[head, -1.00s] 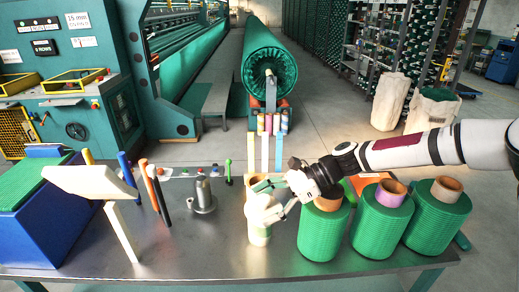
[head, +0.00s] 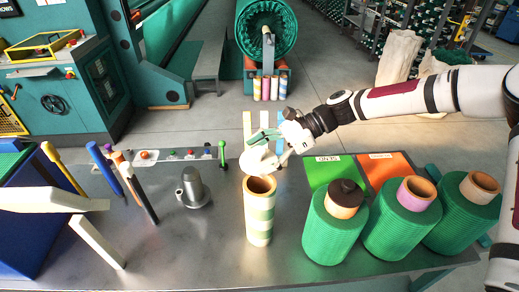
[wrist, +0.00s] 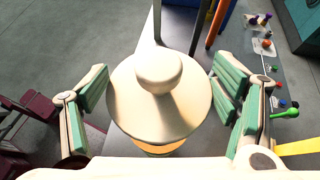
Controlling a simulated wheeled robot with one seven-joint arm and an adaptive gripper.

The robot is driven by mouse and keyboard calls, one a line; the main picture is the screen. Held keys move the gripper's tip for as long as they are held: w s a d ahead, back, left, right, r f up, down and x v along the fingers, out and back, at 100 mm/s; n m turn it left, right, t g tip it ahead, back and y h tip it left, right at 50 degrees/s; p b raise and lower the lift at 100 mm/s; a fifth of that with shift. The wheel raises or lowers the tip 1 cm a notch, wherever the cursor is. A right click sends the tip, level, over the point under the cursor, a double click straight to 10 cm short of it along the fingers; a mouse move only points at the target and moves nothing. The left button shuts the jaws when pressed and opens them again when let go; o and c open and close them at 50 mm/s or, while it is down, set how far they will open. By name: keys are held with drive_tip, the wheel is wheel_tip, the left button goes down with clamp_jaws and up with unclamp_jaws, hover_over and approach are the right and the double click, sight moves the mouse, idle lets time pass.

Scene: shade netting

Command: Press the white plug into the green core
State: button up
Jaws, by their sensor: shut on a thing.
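The white plug (head: 256,161) has a wide rounded flange and a knob, seen from above in the wrist view (wrist: 160,100). My gripper (head: 272,147) is shut on it, with fingers on both sides in the wrist view. The core with pale green bands (head: 259,222) is a cream tube standing upright on the table. Its open top shows a brown inside. The plug appears just above and behind the rim in the head view; the exact gap is unclear. In the wrist view an orange-brown edge (wrist: 162,149) shows below the plug, and the rest is hidden.
A grey metal fixture (head: 194,190) and upright coloured rods (head: 134,185) stand to the left. The front table surface is clear.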

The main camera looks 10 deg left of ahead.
wheel_tip(320, 180, down, 6)
drive_tip(key=b, duration=0.1)
drive_tip(key=shift+f, duration=0.15)
idle(0.5)
drive_tip(key=shift+d, duration=0.15)
idle(0.9)
drive_tip(key=shift+f, duration=0.8)
idle(2.2)
drive_tip(key=o, duration=1)
drive_tip(key=shift+o, duration=0.2)
drive_tip(key=shift+r, duration=0.1)
drive_tip(key=shift+r+p, duration=0.7)
drive_tip(key=shift+r, duration=2.7)
